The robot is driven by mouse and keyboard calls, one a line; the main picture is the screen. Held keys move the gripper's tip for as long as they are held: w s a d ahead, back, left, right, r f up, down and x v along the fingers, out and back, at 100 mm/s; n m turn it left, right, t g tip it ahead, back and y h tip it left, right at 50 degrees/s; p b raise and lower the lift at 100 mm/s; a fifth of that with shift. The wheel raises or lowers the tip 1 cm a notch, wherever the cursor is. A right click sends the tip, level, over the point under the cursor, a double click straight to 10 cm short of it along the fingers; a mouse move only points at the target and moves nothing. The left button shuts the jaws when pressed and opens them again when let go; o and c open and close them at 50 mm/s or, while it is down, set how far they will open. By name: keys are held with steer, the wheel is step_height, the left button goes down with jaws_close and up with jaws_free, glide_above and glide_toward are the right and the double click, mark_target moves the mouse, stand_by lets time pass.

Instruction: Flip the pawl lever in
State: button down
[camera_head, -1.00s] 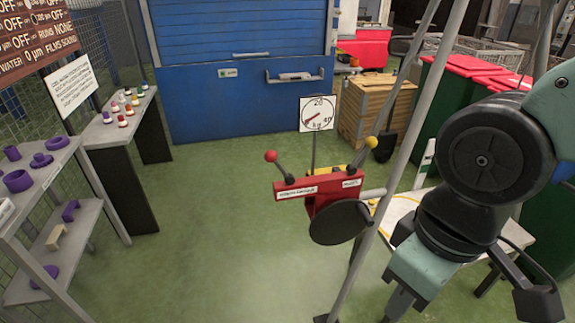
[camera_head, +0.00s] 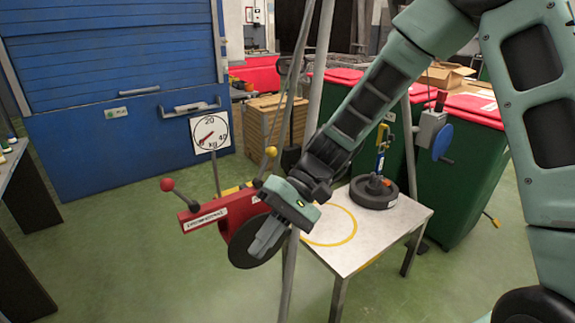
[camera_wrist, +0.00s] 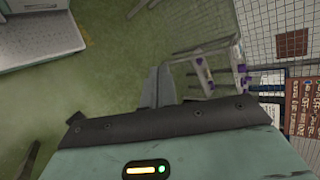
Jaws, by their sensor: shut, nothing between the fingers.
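A red winch housing (camera_head: 215,214) stands on the frame at the centre left of the head view. It carries a lever with a red knob (camera_head: 167,185) at its left end and a lever with a yellow knob (camera_head: 270,151) at its right end. White labels (camera_head: 206,220) are too small to read surely, so I cannot tell which lever is the pawl. A dark round disc (camera_head: 245,247) is on its near side. My gripper (camera_head: 257,249) is shut and empty, overlapping the disc, below the levers; contact is unclear. Its fingers also show in the wrist view (camera_wrist: 157,75), with no lever there.
Grey tripod legs (camera_head: 290,260) rise close beside my gripper. A white table (camera_head: 375,240) with a yellow ring and a dark round weight (camera_head: 374,192) stands to the right. A dial (camera_head: 211,133) stands behind. Green floor at the front left is clear.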

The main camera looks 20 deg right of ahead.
steer(key=w+d+f+m+t+y+b, duration=0.1)
steer(key=w+d+f+m+t+y, duration=0.2)
steer(key=w, duration=0.5)
steer(key=m+t+y+b, duration=0.2)
steer(key=m+t+y, duration=0.35)
steer(key=t, duration=0.35)
glide_toward(265, 166)
steer(key=s+a, duration=0.2)
steer(key=s, duration=0.5)
steer(key=w+d+f+m+t+h+b, duration=0.1)
steer(key=w+d+m+t, duration=0.3)
steer(key=d, duration=0.6)
steer(key=shift+d+m+t+h, duration=0.3)
steer(key=shift+t+h, duration=0.55)
steer(key=shift+t, duration=0.35)
steer(key=shift+w+a, duration=0.1)
steer(key=shift+a, duration=0.05)
steer(key=s+a+r+p+x, duration=0.1)
steer(key=s+p+x, duration=0.1)
steer(key=x, duration=1)
steer(key=shift+w+a+p, duration=0.15)
steer(key=shift+a+p, duration=0.3)
steer(key=shift+a, duration=0.1)
steer(key=shift+r, duration=0.2)
